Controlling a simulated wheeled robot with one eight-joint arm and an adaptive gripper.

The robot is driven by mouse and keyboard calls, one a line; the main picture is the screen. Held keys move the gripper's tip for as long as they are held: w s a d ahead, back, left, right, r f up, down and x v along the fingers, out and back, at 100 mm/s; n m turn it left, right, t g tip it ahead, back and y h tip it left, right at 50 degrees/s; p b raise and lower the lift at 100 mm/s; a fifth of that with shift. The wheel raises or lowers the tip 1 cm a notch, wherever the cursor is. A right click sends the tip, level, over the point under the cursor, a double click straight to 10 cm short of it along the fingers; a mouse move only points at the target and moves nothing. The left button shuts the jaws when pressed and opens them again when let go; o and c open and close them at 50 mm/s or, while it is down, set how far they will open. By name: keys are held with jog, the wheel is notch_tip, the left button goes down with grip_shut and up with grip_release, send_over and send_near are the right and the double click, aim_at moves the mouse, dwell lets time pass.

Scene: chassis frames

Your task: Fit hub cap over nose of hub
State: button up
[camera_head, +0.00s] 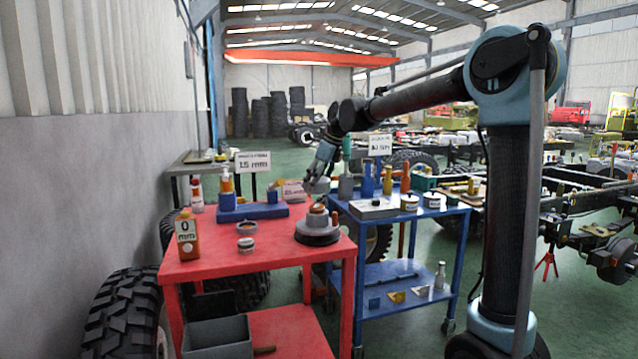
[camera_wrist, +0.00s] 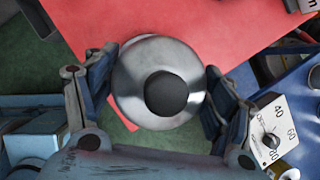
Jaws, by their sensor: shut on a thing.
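The hub (camera_head: 317,232) stands on the red table near its right front corner, a grey stepped round body with a brownish top. My gripper (camera_head: 319,180) is above the hub, with a gap between them. It is shut on the hub cap (camera_head: 318,187), a grey metal piece. In the wrist view the cap (camera_wrist: 127,82) is a shiny round shell with a dark round centre, between the two fingers of my gripper (camera_wrist: 160,85). The cap hides whatever lies straight below it, and the hub is not seen in that view.
The red table (camera_head: 205,265) also carries a blue tray (camera_head: 262,212), grey rings (camera_head: 246,245) and an orange bottle marked 0 mm (camera_head: 187,235). A blue cart (camera_head: 385,231) with bottles, tins and a scale box (camera_head: 374,209) stands close at right.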

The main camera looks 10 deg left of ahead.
aim_at(317, 206)
jog(key=shift+f, duration=2.65)
jog(key=shift+f, duration=1.95)
jog(key=o, duration=1.2)
jog(key=shift+d, duration=0.1)
jog(key=v, duration=1.2)
jog(key=shift+f, duration=0.1)
